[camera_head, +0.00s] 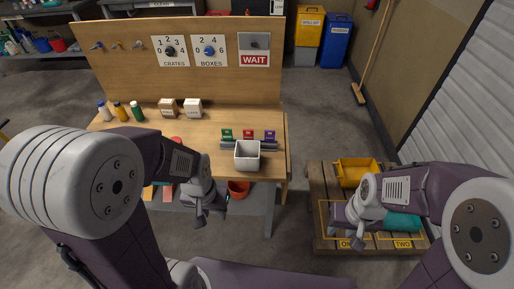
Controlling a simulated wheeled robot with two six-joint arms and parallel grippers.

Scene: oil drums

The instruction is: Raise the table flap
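The wooden table (215,124) stands ahead with a pegboard-like back panel (120,70). A narrow strip (288,160) along its right edge looks like the flap hanging down, seen almost edge-on. My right gripper (355,236) is over the low wooden platform, to the right of the table and apart from the strip. Both grippers point down, and their finger gaps are too small to tell. I see nothing held in either.
A grey bin (247,161) and colored card holders stand near the table's right end. Bottles (121,111) and two small boxes (181,108) stand further left. The platform (322,180) carries a yellow tray (357,170) and a teal item (402,222). Floor shows between table and platform.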

